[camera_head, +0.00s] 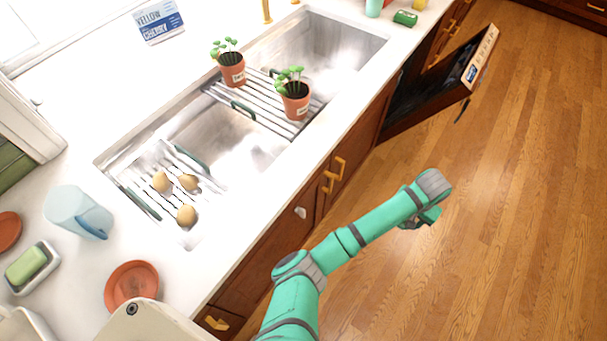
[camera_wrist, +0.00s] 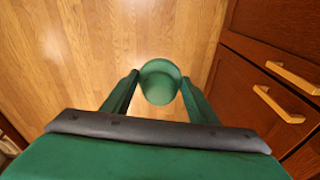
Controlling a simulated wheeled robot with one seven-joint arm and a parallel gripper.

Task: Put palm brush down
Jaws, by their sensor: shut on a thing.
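My gripper (camera_wrist: 159,88) is shut on the palm brush (camera_wrist: 160,80), a round dark green thing between the two fingertips in the wrist view. The wooden floor lies below it. In the head view, my gripper (camera_head: 425,217) is past the counter's front edge, out over the floor to the right of the cabinets. It hangs below my wrist there, and the brush cannot be told clearly from the green fingers.
The white counter (camera_head: 215,280) holds a double sink (camera_head: 335,45) with two potted plants (camera_head: 232,70) (camera_head: 295,100) on a rack. Potatoes (camera_head: 187,215) lie on another rack. Terracotta saucers (camera_head: 131,283), a blue pitcher (camera_head: 75,210) and a soap dish (camera_head: 33,267) stand near. The dishwasher door (camera_head: 435,95) hangs open.

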